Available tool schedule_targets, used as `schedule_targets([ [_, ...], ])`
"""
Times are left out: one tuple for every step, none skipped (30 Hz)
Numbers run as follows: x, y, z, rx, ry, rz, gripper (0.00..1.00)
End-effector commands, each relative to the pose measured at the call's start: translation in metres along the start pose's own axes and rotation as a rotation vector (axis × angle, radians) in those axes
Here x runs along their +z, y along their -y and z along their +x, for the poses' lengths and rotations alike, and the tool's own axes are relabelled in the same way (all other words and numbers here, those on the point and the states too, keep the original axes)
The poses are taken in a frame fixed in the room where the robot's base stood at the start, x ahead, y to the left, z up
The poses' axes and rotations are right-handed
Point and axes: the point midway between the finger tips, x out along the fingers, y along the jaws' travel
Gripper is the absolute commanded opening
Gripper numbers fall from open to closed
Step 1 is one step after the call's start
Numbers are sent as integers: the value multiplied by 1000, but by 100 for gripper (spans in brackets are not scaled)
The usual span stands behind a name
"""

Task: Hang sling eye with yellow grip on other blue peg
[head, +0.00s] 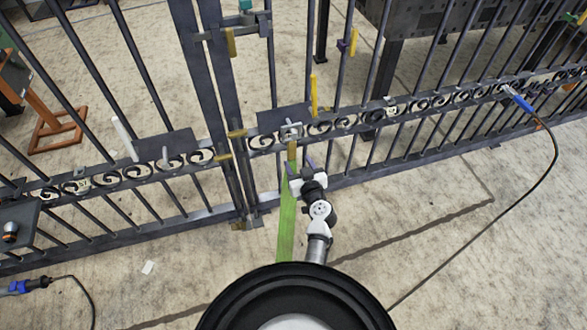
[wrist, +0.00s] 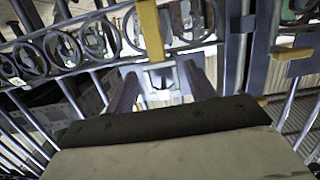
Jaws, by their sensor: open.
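A green sling strap (head: 287,225) hangs down in front of the gate in the head view. Its upper part is a yellow-tan grip (head: 291,152), just below a pale metal fitting (head: 291,130) on the gate's scroll rail. My gripper (head: 302,172) is right beside the strap, its purple fingers pointing up at the gate. In the wrist view the fingers (wrist: 158,88) are spread, with a pale metal piece (wrist: 160,76) beyond the gap and a yellow bar (wrist: 151,32) above it. I cannot tell whether they touch the sling. A small blue-purple peg (head: 342,45) shows higher on the gate.
The dark gate (head: 215,120) with scrollwork spans the view. Other yellow pieces stand on it, one upright (head: 313,95) right of the fitting. A blue-ended cable (head: 520,100) hangs at right. An orange stand (head: 50,110) is behind the gate. Floor in front is mostly clear.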

Motion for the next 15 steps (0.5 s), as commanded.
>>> schedule_targets([
  [17,-6,-6,7,16,13,55],
  [22,-7,-8,9,20,18,55],
  [26,-9,-10,10,24,22,55],
  [29,-10,-11,11,26,23,55],
  [30,-10,-12,11,28,24,55],
  [31,-11,-11,12,29,25,55],
  [31,-11,-10,11,29,25,55],
  [31,-10,-9,11,28,25,55],
  [30,-10,-7,11,28,25,55],
  [30,-10,-5,10,28,25,55],
  [30,-10,-3,10,27,25,55],
  [30,-11,0,11,27,25,55],
  [30,-11,2,11,27,25,55],
  [30,-11,5,11,27,25,55],
  [30,-10,8,11,27,25,55],
])
